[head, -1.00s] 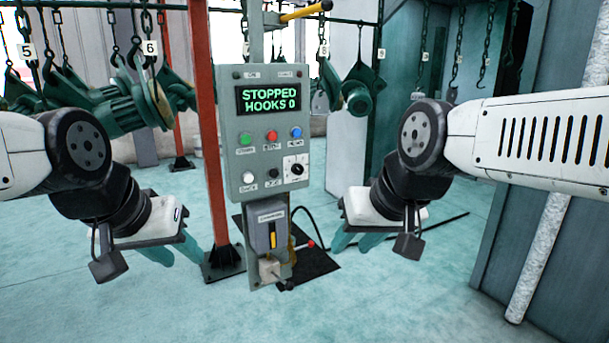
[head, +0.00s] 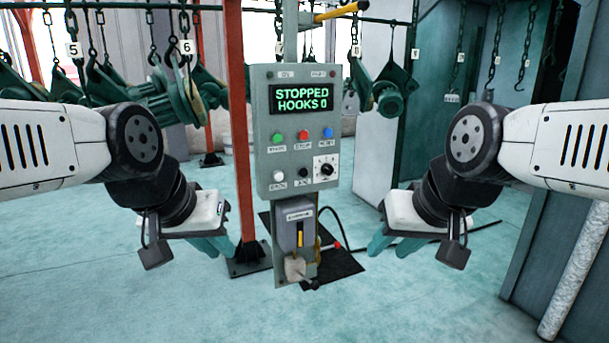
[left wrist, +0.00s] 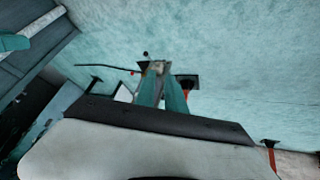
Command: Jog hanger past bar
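The control panel (head: 290,150) stands upright in the middle of the head view; its display (head: 299,104) reads STOPPED HOOKS 0. It has green, red and blue buttons, a white and a black button (head: 304,173) below, and a dial (head: 326,169). Button labels are too small to read surely. A yellow bar (head: 340,11) sticks out rightward above the panel. Hangers on chains carry tags 5 (head: 73,50) and 6 (head: 187,47); another hanger with a green part (head: 388,95) hangs right of the panel. My left gripper (head: 220,245) and right gripper (head: 394,246) are empty, fingers apart, low beside the panel.
An orange-red post (head: 240,130) stands just left of the panel. A box with a yellow lever (head: 300,236) sits under the panel, with a black mat (head: 335,264) and cable beside it. A grey cabinet wall (head: 560,220) is at right. The floor in front is clear.

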